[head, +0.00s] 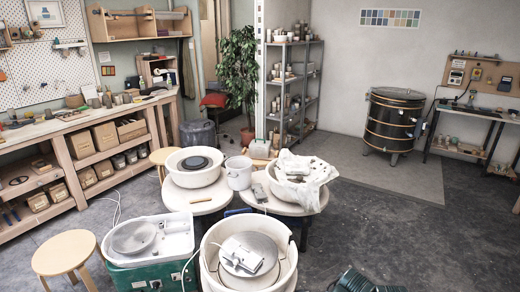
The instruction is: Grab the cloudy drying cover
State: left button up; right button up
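A cloudy, whitish translucent cover (316,172) is draped in loose folds over a round tub on the right-hand round table. It hangs over the tub's rim, mostly on the right side. Some grey items show at the tub's top, and I cannot tell whether they are under or on the cover. Neither of my grippers is in view.
A white bucket (238,174) and a grey-white block (260,192) stand left of the cover. A white wheel basin (194,177) is further left. Nearer are a green-based wheel (150,275) and a large white tub (212,270). Floor to the right (440,235) is clear.

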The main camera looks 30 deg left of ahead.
aim_at(258, 148)
jog(key=i+l+z, duration=0.25)
jog(key=i, duration=0.2)
jog(key=i+l+z, duration=0.2)
jog(key=i, duration=0.25)
jog(key=i+l+z, duration=0.25)
jog(key=i, duration=0.25)
jog(key=i+u, duration=0.25)
jog(key=i, duration=0.4)
jog(key=i+u, duration=0.3)
jog(key=i, duration=0.3)
jog(key=i+u, duration=0.15)
jog(key=i, duration=0.45)
jog(key=i+l+u, duration=0.15)
jog(key=i, duration=0.5)
jog(key=i+l+u, duration=0.15)
jog(key=i, duration=0.45)
jog(key=i+u, duration=0.45)
jog(key=i, duration=2.55)
jog(key=i+u, duration=0.4)
jog(key=i+l+u, duration=0.1)
jog(key=i+u, duration=0.25)
jog(key=i+j+u, duration=0.1)
jog(key=u, duration=0.3)
jog(key=i+u, duration=0.25)
jog(key=u, duration=0.15)
jog(key=i+u, duration=0.2)
jog(key=u, duration=0.2)
jog(key=i+u, duration=0.2)
jog(key=u, duration=0.2)
